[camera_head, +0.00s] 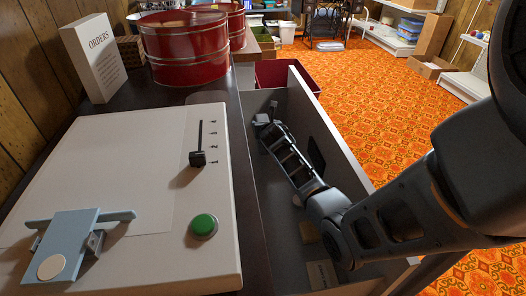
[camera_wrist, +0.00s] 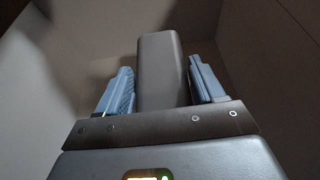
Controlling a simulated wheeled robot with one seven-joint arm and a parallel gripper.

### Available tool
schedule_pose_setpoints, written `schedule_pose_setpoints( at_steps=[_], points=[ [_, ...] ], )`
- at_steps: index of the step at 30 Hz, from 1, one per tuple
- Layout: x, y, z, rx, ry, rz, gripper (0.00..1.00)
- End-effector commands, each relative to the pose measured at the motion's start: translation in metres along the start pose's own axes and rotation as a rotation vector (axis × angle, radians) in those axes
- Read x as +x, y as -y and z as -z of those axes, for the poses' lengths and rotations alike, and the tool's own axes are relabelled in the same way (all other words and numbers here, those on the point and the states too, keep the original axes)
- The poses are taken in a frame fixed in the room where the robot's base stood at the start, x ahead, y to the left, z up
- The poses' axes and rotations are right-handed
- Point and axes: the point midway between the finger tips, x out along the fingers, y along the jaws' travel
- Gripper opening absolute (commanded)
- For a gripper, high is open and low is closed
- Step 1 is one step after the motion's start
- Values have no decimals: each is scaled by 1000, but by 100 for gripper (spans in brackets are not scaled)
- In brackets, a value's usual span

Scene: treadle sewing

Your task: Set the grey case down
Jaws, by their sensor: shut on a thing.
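The grey case (camera_wrist: 161,70) is a plain block with rounded edges, upright in the wrist view. My gripper (camera_wrist: 160,88) is shut on it, with a blue ridged finger pad on each side. Pale walls surround them in that view. In the head view my arm reaches down into an open grey drawer (camera_head: 342,150). The case and my fingers cannot be made out clearly there. Whether the underside of the case touches anything is hidden.
A small brown piece (camera_head: 309,232) and a labelled card (camera_head: 321,273) lie at the drawer's near end. Left of it, the worktop holds a white panel (camera_head: 120,160) with a green button (camera_head: 204,225), red drums (camera_head: 185,48) and an ORDERS box (camera_head: 93,58). Orange patterned carpet (camera_head: 385,110) lies right.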

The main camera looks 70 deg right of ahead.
Motion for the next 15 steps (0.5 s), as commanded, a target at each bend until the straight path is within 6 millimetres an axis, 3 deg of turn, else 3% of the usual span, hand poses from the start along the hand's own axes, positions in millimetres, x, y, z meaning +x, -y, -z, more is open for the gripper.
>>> schedule_pose_setpoints(
  at_steps=[1, 12, 15],
  points=[
    [5, 0, 12, 1, 1, -1, 6],
    [21, -1, 50, 0, 1, -1, 6],
    [22, 0, 53, 1, 2, -2, 6]
  ],
)
